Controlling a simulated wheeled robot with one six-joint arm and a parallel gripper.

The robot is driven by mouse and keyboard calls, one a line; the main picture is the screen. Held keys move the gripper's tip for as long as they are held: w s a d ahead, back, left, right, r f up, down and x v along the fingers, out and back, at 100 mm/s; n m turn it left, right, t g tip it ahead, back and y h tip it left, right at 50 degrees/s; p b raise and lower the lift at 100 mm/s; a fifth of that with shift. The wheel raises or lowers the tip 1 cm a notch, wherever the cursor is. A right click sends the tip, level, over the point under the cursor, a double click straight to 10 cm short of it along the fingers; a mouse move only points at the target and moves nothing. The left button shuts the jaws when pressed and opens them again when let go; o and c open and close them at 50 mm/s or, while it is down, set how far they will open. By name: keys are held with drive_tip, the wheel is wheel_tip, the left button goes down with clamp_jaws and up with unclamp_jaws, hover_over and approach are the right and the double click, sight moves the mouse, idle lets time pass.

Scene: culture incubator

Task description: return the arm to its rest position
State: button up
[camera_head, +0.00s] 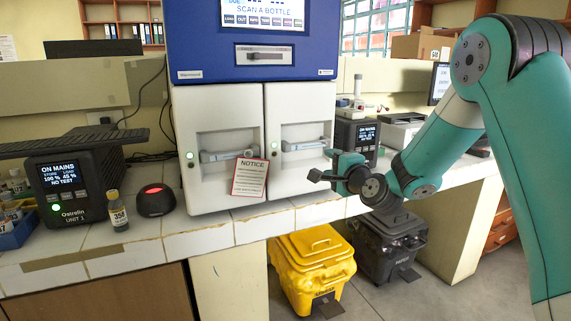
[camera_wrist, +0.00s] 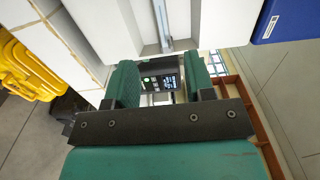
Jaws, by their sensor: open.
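My gripper (camera_head: 322,166) is at the end of my teal arm, in front of the right door of the white incubator (camera_head: 298,200). It points to the left in the head view and holds nothing. In the wrist view, its two green fingers stand apart, with an open gap between them (camera_wrist: 160,78). A dark power unit with a lit screen shows through that gap. Whether the gripper touches the door cannot be told.
A bottle (camera_head: 118,211), a black scanner with a red light (camera_head: 155,200) and a power unit (camera_head: 75,190) stand at left. A yellow bin (camera_head: 312,262) and a grey bin (camera_head: 386,245) stand below the counter edge.

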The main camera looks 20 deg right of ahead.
drive_tip(key=s+a+r+n+g+y+p, duration=0.25)
drive_tip(key=s+a+n+g, duration=0.25)
drive_tip(key=s+a+n, duration=0.3)
drive_tip(key=s+a+r+n+g+y+p, duration=0.25)
drive_tip(key=s+a+n+g, duration=0.3)
drive_tip(key=s+a, duration=0.35)
drive_tip(key=s+n+g+h+p, duration=0.1)
drive_tip(key=s+n+g, duration=0.6)
drive_tip(key=s, duration=1.5)
drive_tip(key=n+h, duration=0.1)
drive_tip(key=n, duration=0.2)
drive_tip(key=shift+s+d+r+h+p, duration=0.2)
drive_tip(key=shift+s+r+h+p, duration=0.05)
drive_tip(key=shift+r+h+p, duration=0.1)
drive_tip(key=shift+g, duration=0.25)
